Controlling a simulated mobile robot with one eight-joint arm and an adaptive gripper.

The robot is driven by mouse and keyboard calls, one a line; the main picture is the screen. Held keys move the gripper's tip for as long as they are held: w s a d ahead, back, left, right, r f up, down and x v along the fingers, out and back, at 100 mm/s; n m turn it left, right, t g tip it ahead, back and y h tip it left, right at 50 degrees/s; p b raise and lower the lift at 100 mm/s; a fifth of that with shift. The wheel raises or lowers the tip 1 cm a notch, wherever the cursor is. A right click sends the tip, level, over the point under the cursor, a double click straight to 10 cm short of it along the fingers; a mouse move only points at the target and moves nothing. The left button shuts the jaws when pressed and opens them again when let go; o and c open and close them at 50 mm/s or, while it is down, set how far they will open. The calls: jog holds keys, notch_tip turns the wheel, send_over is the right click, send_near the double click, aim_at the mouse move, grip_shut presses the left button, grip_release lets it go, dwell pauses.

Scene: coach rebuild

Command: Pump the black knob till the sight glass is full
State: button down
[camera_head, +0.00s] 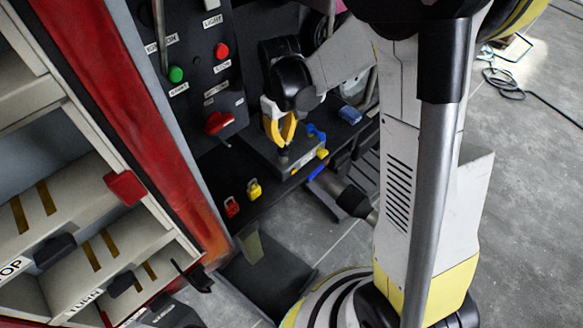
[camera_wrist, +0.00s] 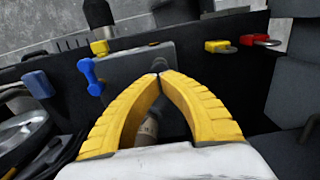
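My gripper (camera_head: 284,141) has yellow fingers pointing down over a grey box on a black shelf. The fingertips meet, with nothing clearly held between them, and also show in the wrist view (camera_wrist: 161,75). A small black knob (camera_head: 283,153) shows on top of the box just below the tips; I cannot tell whether they touch it. In the wrist view, a pale, partly hidden cylinder (camera_wrist: 147,129) shows between the fingers; I cannot tell whether it is the sight glass. No fill level is readable.
The box has a blue handle (camera_wrist: 91,75) and a yellow knob (camera_wrist: 99,47) beside it. Yellow (camera_head: 254,189) and red (camera_head: 232,207) padlocks lie along the shelf. A panel with green (camera_head: 176,74) and red (camera_head: 222,51) buttons stands left of my gripper.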

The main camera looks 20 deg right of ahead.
aim_at(283, 149)
jog(key=shift+f, duration=0.2)
dwell(0.3)
jog(key=shift+f+b, duration=2.2)
jog(key=shift+f, duration=0.3)
jog(key=shift+r, duration=0.15)
jog(key=shift+r+p, duration=2.05)
jog(key=shift+r, duration=0.5)
notch_tip(283, 149, up, 6)
jog(key=p, duration=0.4)
